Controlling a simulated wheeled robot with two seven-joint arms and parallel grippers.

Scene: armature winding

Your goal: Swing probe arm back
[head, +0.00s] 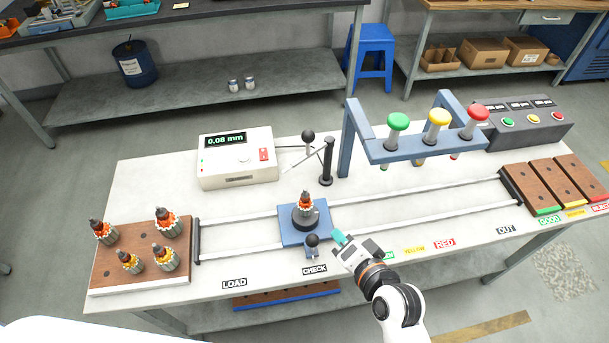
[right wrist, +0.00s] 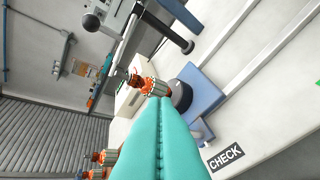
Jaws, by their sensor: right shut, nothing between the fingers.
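The probe arm (head: 306,155) is a thin rod on a black post (head: 326,163) behind the rail, pointing left toward the gauge box. Its black ball knob (head: 308,135) stands up near the post; the knob also shows in the right wrist view (right wrist: 92,22). An armature (head: 305,203) with orange windings stands upright on the blue carriage (head: 290,236) above the CHECK label. My right gripper (head: 338,236) is shut and empty, with teal fingers just right of the carriage's small black knob (head: 312,240). In the right wrist view the fingers partly cover the scene before the armature (right wrist: 154,87). My left gripper is out of view.
The gauge box (head: 237,161) reads 0.08 mm. A wooden tray (head: 105,270) with several armatures sits at left. A blue frame (head: 347,140) carries green, yellow and red buttons. Wooden blocks (head: 530,190) stand at right. The rail between carriage and blocks is clear.

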